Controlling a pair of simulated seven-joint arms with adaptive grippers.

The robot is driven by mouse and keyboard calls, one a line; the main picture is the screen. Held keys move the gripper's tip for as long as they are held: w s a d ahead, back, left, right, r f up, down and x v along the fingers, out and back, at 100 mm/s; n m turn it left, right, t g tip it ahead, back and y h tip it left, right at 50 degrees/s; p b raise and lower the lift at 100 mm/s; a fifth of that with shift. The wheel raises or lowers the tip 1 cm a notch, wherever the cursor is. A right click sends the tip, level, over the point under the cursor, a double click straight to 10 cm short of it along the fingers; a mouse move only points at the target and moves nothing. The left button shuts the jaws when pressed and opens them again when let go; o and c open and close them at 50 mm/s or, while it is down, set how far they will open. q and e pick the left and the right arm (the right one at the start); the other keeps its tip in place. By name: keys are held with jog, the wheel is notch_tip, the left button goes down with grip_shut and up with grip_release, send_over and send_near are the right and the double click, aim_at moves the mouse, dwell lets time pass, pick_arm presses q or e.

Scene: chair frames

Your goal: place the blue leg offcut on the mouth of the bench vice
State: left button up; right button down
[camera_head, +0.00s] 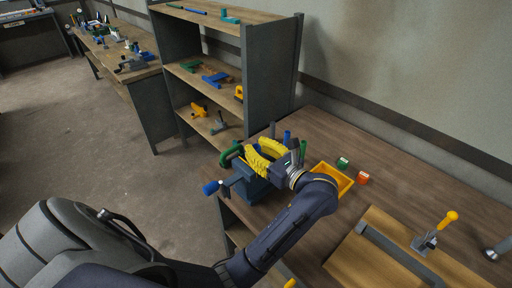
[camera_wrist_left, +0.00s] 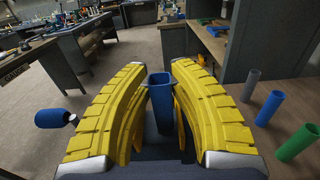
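My left gripper (camera_head: 262,148) has yellow ridged fingers and is over the bench vice (camera_head: 252,190), at the near left edge of the workbench. In the left wrist view the fingers (camera_wrist_left: 160,80) close from both sides on a short, hollow blue leg offcut (camera_wrist_left: 160,98), held upright. The dark vice (camera_wrist_left: 160,148) lies just below it; whether the offcut's lower end touches the mouth cannot be told. In the head view the fingers mostly hide the offcut and mouth. The vice's blue handle (camera_head: 211,188) sticks out left. My right gripper is not in view.
Upright grey (camera_wrist_left: 250,85), blue (camera_wrist_left: 269,108) and green (camera_wrist_left: 297,142) tubes stand right of the gripper. A shelf unit (camera_head: 270,75) stands behind.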

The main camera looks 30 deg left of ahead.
pick_arm(q)
jog(key=o, duration=0.4)
jog(key=shift+c, duration=0.2)
jog(key=shift+r, duration=0.2)
jog(key=shift+v, duration=2)
